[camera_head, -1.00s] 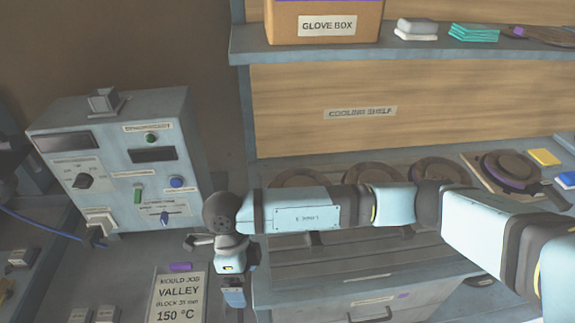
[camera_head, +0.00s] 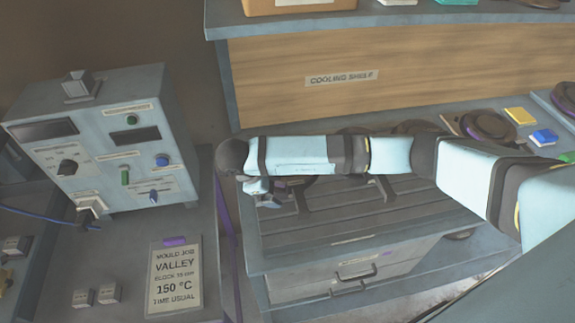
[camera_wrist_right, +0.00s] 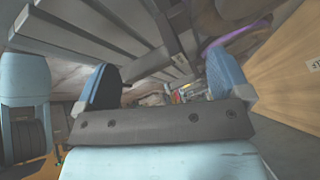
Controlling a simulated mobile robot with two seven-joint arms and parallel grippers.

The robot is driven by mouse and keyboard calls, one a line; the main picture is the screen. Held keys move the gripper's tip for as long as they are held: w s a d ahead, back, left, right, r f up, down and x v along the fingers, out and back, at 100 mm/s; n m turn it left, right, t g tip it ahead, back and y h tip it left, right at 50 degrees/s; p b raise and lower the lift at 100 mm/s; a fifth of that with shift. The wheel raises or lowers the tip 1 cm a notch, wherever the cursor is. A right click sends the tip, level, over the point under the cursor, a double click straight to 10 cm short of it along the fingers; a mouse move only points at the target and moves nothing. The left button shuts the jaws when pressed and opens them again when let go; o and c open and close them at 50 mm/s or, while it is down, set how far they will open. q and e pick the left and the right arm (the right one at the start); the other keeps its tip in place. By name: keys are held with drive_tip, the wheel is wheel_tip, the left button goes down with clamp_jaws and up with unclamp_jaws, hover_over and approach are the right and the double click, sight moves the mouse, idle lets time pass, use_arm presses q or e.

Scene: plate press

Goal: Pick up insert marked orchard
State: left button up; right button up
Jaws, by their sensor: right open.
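Two small grey blocks with labels lie on the left bench in the head view, a left block (camera_head: 82,298) and a right block (camera_head: 109,293). Their labels are too small to read, so I cannot tell whether either is the orchard insert. My right gripper (camera_head: 265,195) is partly hidden under its wrist, over the near-left part of the slatted top. In the right wrist view its two blue fingers stand wide apart with nothing between them, so the right gripper (camera_wrist_right: 165,88) is open and empty. My left gripper is not in view.
A control box (camera_head: 105,145) stands on the left bench. A job card (camera_head: 176,277) reads VALLEY, 150 °C. The slatted top (camera_head: 345,205) sits above a drawer (camera_head: 360,272). Dark round plates (camera_head: 488,126), a yellow block (camera_head: 520,116) and a blue block (camera_head: 543,137) lie behind my right arm.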

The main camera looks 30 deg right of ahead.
drive_tip(key=x, duration=0.5)
drive_tip(key=shift+s+d+r+b, duration=0.1)
drive_tip(key=shift+s+d+b, duration=0.15)
drive_tip(key=shift+s+b, duration=0.05)
